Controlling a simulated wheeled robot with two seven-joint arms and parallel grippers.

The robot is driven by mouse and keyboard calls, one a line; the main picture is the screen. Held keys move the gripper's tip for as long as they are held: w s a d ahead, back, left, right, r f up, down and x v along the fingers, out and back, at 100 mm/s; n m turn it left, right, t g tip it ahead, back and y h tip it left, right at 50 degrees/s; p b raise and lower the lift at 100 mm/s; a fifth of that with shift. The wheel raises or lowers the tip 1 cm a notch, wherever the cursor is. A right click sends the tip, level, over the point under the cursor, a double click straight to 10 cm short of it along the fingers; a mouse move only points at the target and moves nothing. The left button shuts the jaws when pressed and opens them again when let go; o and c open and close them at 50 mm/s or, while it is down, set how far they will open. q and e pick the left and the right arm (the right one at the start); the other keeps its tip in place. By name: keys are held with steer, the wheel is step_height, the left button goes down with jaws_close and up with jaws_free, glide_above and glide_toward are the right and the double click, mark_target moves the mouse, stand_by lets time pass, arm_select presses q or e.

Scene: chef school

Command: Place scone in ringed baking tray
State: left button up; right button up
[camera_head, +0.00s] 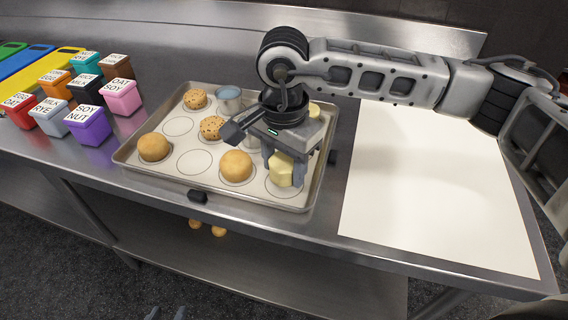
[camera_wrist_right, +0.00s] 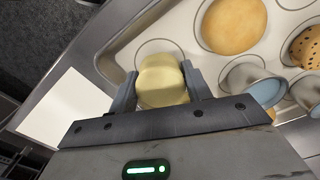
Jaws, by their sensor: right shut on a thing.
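The ringed baking tray (camera_head: 225,197) lies on the steel counter, its liner printed with circles. My right gripper (camera_head: 284,169) is shut on a pale yellow scone (camera_head: 282,172) at the tray's front right corner. The scone is at a printed ring, part of which shows beside it; I cannot tell whether it touches the liner. In the right wrist view the scone (camera_wrist_right: 162,82) sits between both fingers, with the ring's arc beyond it. My left gripper (camera_head: 167,314) shows only as two separated fingertips at the bottom edge, apparently empty and far from the tray.
The tray also holds round buns (camera_head: 236,166), speckled cookies (camera_head: 195,99) and a blue-grey cup (camera_head: 229,99). My right arm hides part of its back right. Labelled coloured boxes (camera_head: 88,126) stand at left. A white sheet (camera_head: 432,180) lies clear at right.

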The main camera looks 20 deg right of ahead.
steer(key=shift+f, duration=0.6)
steer(key=shift+f, duration=0.1)
steer(key=shift+f, duration=0.2)
steer(key=o, duration=1)
steer(key=shift+r, duration=0.1)
steer(key=shift+c, duration=0.2)
steer(key=shift+r, duration=0.1)
